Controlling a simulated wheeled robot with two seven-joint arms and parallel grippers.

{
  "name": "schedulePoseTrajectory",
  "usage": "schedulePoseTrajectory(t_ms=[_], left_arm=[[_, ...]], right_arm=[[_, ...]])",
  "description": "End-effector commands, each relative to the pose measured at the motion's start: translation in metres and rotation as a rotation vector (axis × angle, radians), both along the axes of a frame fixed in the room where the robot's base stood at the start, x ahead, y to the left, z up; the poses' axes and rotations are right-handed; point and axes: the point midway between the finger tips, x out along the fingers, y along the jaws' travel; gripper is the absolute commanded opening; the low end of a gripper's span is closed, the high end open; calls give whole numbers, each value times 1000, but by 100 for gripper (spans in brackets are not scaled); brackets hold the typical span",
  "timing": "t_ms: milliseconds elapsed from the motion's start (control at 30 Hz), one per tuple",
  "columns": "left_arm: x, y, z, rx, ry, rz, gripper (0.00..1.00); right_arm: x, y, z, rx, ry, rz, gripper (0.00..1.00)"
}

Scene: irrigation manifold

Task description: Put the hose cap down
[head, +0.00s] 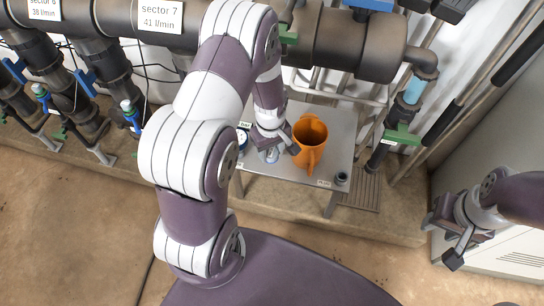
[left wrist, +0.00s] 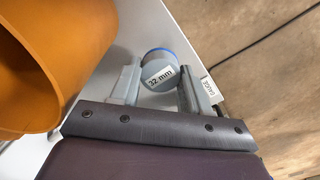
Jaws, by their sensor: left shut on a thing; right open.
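The hose cap (left wrist: 158,66) is a short grey round piece with a blue edge and a "32 mm" label. My left gripper (left wrist: 161,82) is shut on it, one finger on each side. In the head view my left gripper (head: 269,151) is low over the left part of the small grey table (head: 275,178), with the cap (head: 268,157) mostly hidden under it. I cannot tell whether the cap touches the tabletop. My right gripper (head: 441,239) is open and empty, off to the right, away from the table.
An orange jug (head: 311,133) stands close to the right of my left gripper; it also shows in the left wrist view (left wrist: 28,70). A small dark round part (head: 341,178) sits at the table's front right corner. Pipes (head: 335,45) run behind. The table's front middle is clear.

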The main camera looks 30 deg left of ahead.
Motion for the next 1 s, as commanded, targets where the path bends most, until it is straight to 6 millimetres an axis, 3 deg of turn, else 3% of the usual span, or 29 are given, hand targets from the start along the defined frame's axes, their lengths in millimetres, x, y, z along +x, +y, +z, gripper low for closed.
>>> schedulePoseTrajectory(t_ms=[167,500,533,600,867,1000], left_arm=[[-1,0,-33,-1,3,-1,4],[0,0,-35,0,1,-1,4],[0,0,-35,0,0,-2,52],[0,0,-34,0,0,-2,71],[0,0,-34,0,0,-2,71],[1,0,-12,1,-3,-2,71]], right_arm=[[0,0,-13,0,0,0,43],[0,0,-13,0,0,0,43],[0,0,-12,0,0,0,43],[0,0,-12,0,0,0,43],[0,0,-12,0,0,0,43],[0,0,-2,0,0,0,43]])
